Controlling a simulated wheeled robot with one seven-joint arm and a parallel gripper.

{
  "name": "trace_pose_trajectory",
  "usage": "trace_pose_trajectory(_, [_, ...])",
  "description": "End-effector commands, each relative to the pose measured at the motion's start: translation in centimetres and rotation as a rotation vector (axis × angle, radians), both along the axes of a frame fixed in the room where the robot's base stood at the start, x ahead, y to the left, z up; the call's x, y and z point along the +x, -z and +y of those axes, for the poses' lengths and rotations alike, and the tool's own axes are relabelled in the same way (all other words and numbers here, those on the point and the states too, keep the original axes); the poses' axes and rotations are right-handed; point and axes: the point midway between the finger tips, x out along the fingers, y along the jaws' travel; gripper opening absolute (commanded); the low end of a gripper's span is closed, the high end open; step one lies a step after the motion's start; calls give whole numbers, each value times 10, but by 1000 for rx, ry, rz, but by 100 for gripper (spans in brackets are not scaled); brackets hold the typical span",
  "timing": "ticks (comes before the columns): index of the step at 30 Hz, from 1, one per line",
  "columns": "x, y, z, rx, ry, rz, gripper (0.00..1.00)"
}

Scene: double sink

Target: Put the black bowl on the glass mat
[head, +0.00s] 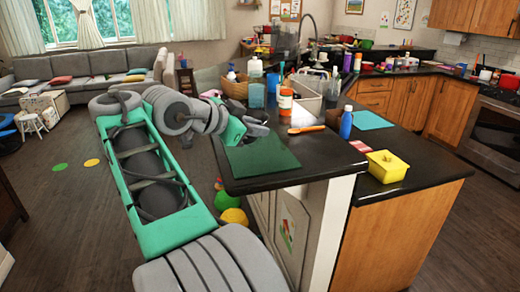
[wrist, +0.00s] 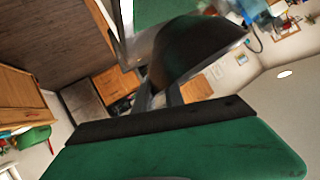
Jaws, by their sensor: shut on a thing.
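The black bowl (wrist: 200,48) shows large and tilted in the wrist view, at the tips of my gripper (wrist: 158,88). My gripper is shut on it, seemingly at its edge. In the head view my gripper (head: 256,128) is above the back part of a dark green mat (head: 262,158), at the left end of the dark counter. The bowl is hard to make out there. The green mat, partly seen at the top of the wrist view (wrist: 160,12), may be the glass mat. A flat turquoise mat (head: 371,120) lies farther right. I cannot tell if the bowl touches the green mat.
An orange-handled tool (head: 306,129), an orange-and-white bottle (head: 285,104) and a dish rack (head: 308,95) stand right of and behind the green mat. A blue bottle (head: 346,122) and a yellow box (head: 387,166) are farther right. The counter's front edge is close to the mat.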

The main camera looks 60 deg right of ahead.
Motion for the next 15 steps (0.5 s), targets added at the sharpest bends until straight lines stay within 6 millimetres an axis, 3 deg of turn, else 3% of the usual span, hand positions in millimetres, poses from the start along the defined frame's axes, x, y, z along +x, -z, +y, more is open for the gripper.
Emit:
trace_pose_trajectory(9, [9, 35, -84, 2, 6, 5, 0])
trace_pose_trajectory(15, [15, 77, -117, 0, 2, 3, 0])
